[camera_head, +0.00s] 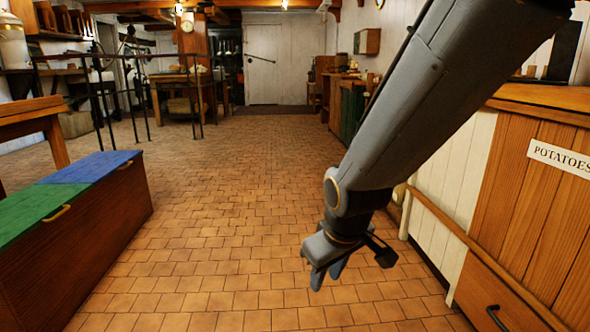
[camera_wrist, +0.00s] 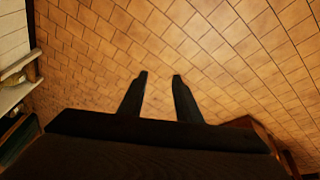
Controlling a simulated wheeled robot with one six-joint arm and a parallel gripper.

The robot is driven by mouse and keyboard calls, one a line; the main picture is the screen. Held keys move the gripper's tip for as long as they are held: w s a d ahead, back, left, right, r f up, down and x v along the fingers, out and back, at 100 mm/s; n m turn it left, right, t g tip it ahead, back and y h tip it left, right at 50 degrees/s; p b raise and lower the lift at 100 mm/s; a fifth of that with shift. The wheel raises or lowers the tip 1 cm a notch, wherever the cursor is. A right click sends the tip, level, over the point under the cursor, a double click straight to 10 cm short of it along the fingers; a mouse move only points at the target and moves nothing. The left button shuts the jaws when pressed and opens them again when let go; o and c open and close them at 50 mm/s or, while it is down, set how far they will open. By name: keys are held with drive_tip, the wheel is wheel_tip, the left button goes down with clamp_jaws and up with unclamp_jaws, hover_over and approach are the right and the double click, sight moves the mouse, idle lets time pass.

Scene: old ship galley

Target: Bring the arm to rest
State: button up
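My gripper (camera_head: 326,275) hangs low over the tiled floor at the end of my grey arm, which reaches down from the upper right in the head view. In the wrist view my gripper (camera_wrist: 160,77) shows two dark fingers with a clear gap between them. Only floor tiles show between and beyond the fingertips. Nothing is held.
A wooden chest (camera_head: 85,240) with a green and blue top stands at left. A wooden cabinet (camera_head: 520,200) labelled POTATOES is close on the right, with a rail (camera_head: 470,246) along it. The tiled floor (camera_head: 230,180) between them is clear back to a white door (camera_head: 277,70).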

drive_tip(key=s+a+r+g+p, duration=0.1)
drive_tip(key=s+a+r+g, duration=0.2)
drive_tip(key=s, duration=0.8)
drive_tip(key=s+a+r+g, duration=0.1)
drive_tip(key=s+a+r, duration=0.35)
drive_tip(key=s, duration=0.65)
drive_tip(key=d+r+m+p, duration=0.2)
drive_tip(key=d+r+p, duration=0.4)
drive_tip(key=r+p, duration=0.3)
drive_tip(key=d+r+m+p, duration=0.2)
drive_tip(key=d+r+p, duration=0.5)
drive_tip(key=p, duration=0.9)
drive_tip(key=d+r+m+h+p, duration=0.1)
drive_tip(key=d+r+m+p, duration=0.1)
drive_tip(key=d+r+p, duration=0.5)
drive_tip(key=shift+w+d+r+m+p, duration=0.2)
drive_tip(key=shift+r+m+p, duration=0.2)
drive_tip(key=shift+r+p, duration=2.1)
drive_tip(key=shift+f, duration=0.3)
